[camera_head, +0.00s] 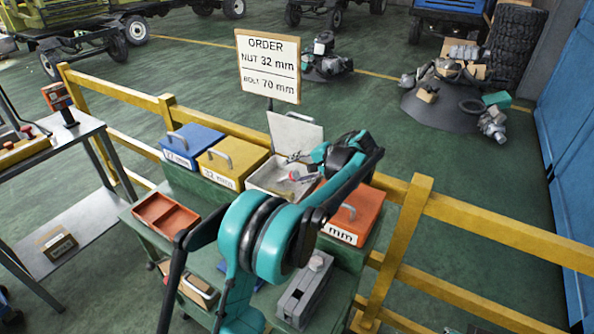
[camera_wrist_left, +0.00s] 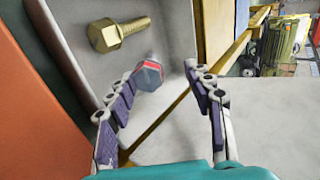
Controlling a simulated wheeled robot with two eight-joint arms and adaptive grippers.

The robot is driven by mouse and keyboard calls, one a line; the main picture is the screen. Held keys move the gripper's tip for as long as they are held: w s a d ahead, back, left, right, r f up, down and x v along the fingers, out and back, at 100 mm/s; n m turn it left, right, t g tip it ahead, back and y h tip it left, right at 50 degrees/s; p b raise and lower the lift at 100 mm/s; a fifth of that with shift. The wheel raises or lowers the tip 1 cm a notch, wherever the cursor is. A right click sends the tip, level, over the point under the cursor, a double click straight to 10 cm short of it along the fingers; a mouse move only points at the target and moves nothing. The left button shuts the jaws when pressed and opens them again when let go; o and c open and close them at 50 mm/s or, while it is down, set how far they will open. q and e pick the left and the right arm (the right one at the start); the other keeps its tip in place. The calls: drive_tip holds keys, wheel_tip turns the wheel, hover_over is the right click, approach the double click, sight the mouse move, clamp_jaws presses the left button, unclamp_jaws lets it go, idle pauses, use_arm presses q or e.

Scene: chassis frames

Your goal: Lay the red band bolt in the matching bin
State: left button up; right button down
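In the left wrist view, a bolt with a red band and a blue-grey hex head (camera_wrist_left: 149,74) is at the inner side of an open pale bin (camera_wrist_left: 172,22), just past my fingertips. A brass-coloured bolt (camera_wrist_left: 120,33) lies farther in on the bin floor. My left gripper (camera_wrist_left: 163,72) is open, one finger on each side of the red band bolt's line, with a gap visible. In the head view, my left gripper (camera_head: 296,158) is over the open pale bin (camera_head: 262,183), and its arm hides part of the bin. My right gripper is not in view.
Blue (camera_head: 192,146), yellow "32 mm" (camera_head: 232,162) and orange (camera_head: 352,215) closed bins flank the open one. A red tray (camera_head: 165,214) and grey box (camera_head: 304,291) are nearer. An order sign (camera_head: 268,66) reads nut 32 mm, bolt 70 mm. A yellow railing (camera_head: 480,226) runs behind.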

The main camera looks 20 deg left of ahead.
use_arm(q)
drive_tip(key=shift+d, duration=0.1)
drive_tip(key=v, duration=1.2)
